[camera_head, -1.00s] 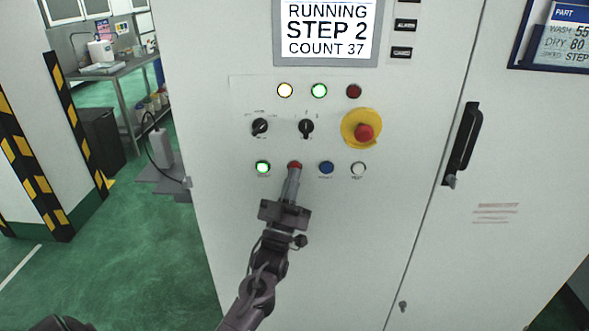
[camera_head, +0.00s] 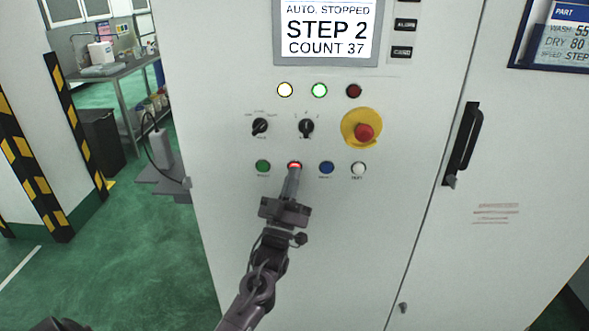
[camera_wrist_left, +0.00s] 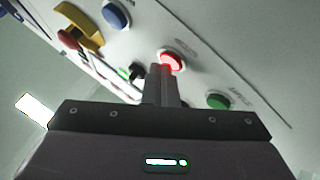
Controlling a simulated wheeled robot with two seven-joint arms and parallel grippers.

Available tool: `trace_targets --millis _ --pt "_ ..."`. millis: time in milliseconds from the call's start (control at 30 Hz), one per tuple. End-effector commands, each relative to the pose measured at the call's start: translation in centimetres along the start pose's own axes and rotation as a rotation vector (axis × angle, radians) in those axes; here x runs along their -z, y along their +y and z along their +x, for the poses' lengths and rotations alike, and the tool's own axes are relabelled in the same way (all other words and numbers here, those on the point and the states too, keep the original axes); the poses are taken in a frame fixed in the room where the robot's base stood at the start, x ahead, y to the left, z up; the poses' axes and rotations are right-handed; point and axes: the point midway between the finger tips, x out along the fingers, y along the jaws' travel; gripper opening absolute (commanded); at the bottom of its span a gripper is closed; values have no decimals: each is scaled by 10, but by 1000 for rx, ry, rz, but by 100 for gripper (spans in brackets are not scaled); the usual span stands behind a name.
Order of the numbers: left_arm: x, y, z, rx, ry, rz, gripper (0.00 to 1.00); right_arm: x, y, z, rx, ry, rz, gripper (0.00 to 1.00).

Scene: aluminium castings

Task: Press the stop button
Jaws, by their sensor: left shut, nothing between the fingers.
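The red stop button (camera_head: 295,164) glows in the lower row of buttons on the white cabinet's panel. It also shows lit in the left wrist view (camera_wrist_left: 172,60). My left gripper (camera_head: 294,172) is shut and empty, with its fingertips at the button's lower edge. In the left wrist view the fingertips (camera_wrist_left: 160,68) overlap the button's near edge; whether they are touching it I cannot tell. The screen (camera_head: 327,30) reads "AUTO. STOPPED, STEP 2, COUNT 37". My right gripper is not in view.
A green button (camera_head: 263,166), unlit, is left of the red one; blue (camera_head: 326,168) and white (camera_head: 358,169) buttons are to its right. A red emergency mushroom button on a yellow plate (camera_head: 352,119) and two black selector knobs sit above. A door handle (camera_head: 462,145) sticks out at right.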

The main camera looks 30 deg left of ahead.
Motion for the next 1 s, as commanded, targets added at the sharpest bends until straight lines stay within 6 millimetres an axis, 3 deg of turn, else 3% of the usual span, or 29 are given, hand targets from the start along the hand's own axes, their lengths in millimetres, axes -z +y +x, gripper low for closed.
trace_targets --millis 1000 --pt "11 12 -16 1 -2 0 0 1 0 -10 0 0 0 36"
